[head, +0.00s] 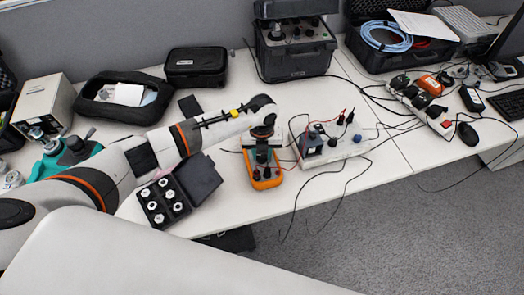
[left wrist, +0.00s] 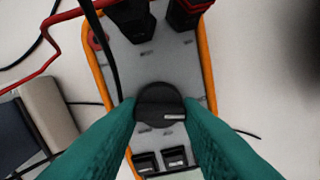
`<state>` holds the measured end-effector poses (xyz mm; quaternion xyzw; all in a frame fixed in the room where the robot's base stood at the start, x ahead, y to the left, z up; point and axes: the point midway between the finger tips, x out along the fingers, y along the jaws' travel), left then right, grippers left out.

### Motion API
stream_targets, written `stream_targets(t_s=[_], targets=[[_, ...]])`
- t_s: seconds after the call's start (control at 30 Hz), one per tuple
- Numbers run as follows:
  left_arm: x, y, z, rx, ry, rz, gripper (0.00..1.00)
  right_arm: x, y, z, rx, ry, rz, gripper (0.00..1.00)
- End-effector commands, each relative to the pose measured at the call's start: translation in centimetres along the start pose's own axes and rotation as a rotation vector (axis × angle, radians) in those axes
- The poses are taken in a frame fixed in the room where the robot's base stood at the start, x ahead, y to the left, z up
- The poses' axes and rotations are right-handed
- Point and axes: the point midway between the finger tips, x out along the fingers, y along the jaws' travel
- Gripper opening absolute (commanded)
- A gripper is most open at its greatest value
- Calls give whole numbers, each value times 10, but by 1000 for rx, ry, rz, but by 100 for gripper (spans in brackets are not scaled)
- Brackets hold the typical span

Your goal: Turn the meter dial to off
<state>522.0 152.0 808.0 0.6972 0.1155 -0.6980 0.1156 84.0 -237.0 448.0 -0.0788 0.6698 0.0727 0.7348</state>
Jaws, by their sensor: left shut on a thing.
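The orange and grey multimeter (head: 266,182) lies on the white table in the middle of the head view, with leads plugged into its near end. In the left wrist view the meter (left wrist: 178,58) fills the middle, and its round black dial (left wrist: 160,106) has a pale mark pointing to the right. My left gripper (left wrist: 160,110) has its two teal fingers on either side of the dial, shut on it. In the head view my left gripper (head: 263,145) is over the far half of the meter and hides the dial there. My right gripper is not in view.
An open black case (head: 165,203) with white-topped pieces stands left of the meter. A white board with a small device (head: 312,145) and leads stands close on the right. Black cables hang over the table's front edge. Some bare table (head: 225,212) lies between case and meter.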

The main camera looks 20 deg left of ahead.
Motion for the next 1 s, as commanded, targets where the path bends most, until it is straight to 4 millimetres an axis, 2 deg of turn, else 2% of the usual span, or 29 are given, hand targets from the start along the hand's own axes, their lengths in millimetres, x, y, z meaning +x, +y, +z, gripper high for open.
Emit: stream_targets(t_s=[0.3,0.73,0.77,0.8,0.87,1.0], targets=[[-1,0,-1,-86,2,1,9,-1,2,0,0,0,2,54],[-1,0,-1,-93,2,1,9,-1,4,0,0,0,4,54],[-1,0,-1,-93,2,1,37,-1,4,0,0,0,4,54],[-1,0,-1,-93,2,1,44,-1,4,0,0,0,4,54],[-1,0,-1,-93,2,1,53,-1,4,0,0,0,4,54],[-1,0,-1,-92,1,1,54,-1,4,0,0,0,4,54]])
